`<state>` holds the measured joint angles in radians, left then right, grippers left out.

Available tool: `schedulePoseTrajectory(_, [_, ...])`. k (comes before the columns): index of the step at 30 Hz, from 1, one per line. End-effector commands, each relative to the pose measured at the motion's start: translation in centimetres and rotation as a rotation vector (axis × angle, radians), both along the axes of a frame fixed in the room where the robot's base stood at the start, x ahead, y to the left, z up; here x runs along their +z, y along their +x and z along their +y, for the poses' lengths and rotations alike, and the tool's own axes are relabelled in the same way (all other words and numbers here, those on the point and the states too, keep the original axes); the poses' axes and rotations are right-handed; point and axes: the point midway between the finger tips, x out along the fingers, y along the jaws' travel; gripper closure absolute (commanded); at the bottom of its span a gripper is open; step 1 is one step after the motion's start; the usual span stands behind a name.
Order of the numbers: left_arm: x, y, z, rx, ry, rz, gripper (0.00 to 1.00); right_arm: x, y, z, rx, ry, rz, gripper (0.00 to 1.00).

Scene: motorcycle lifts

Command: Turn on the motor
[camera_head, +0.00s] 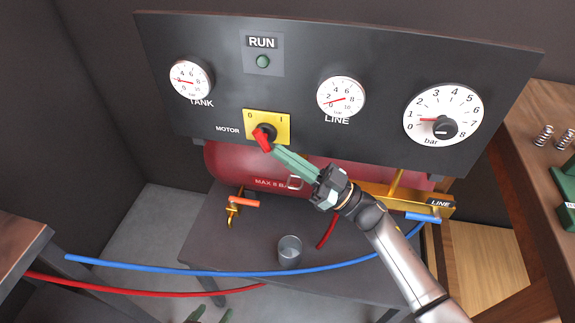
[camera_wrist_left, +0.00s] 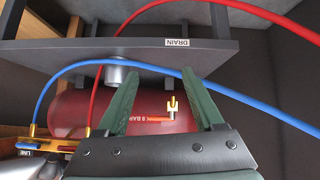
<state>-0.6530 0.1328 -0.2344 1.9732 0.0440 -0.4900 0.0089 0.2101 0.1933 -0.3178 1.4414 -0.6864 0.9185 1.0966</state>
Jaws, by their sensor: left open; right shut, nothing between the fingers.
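The yellow motor switch plate (camera_head: 281,121) sits low on the dark panel, marked 0 and 1 and labelled MOTOR. Its red knob (camera_head: 262,138) is tilted, with its upper end to the left, on the 0 side. The RUN lamp (camera_head: 263,62) above looks dark green. My right gripper (camera_head: 274,151) is shut and empty, with its fingertips at the knob's lower right; I cannot tell whether they touch it. My left gripper (camera_wrist_left: 160,76) is open and empty in the left wrist view; only its green tips (camera_head: 208,316) show at the bottom of the head view.
The panel carries TANK (camera_head: 190,80), LINE (camera_head: 341,97) and bar (camera_head: 443,115) gauges. Below are a red tank (camera_head: 232,167), an orange-handled valve (camera_head: 243,202) and a grey cup (camera_head: 290,251). Blue (camera_head: 200,270) and red (camera_head: 150,292) hoses cross in front. A wooden bench (camera_head: 540,110) stands right.

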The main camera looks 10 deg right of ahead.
Motion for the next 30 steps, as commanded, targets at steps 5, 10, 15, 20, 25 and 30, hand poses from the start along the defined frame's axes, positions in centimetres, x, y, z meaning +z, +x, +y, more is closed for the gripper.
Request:
schedulePoseTrajectory(5, [0.3, 1.2, -0.8, -0.019, -0.010, -0.021, 0.31, -0.7, 0.1, 0.3, 0.000, 0.036, -0.011, 1.00])
schedulePoseTrajectory(10, [0.6, 1.4, -0.7, -0.019, -0.007, -0.029, 0.31, -0.8, 0.1, 0.5, -0.001, 0.036, -0.012, 1.00])
schedulePoseTrajectory(15, [0.6, 1.4, -0.6, -0.019, -0.005, -0.029, 0.31, -0.7, 0.1, 0.4, -0.001, 0.036, -0.012, 1.00])
schedulePoseTrajectory(20, [0.2, 1.1, -0.5, -0.018, -0.003, -0.021, 0.31, -1.1, 0.0, 0.0, -0.002, 0.035, -0.011, 1.00])
schedulePoseTrajectory(25, [-0.5, 0.5, -0.5, -0.019, -0.002, -0.006, 0.31, -2.6, -1.0, -2.0, -0.003, 0.032, -0.008, 1.00])
schedulePoseTrajectory(30, [-1.0, 0.4, -0.6, -0.021, -0.001, 0.001, 0.31, -4.0, -2.1, -4.0, -0.001, 0.033, -0.008, 1.00])
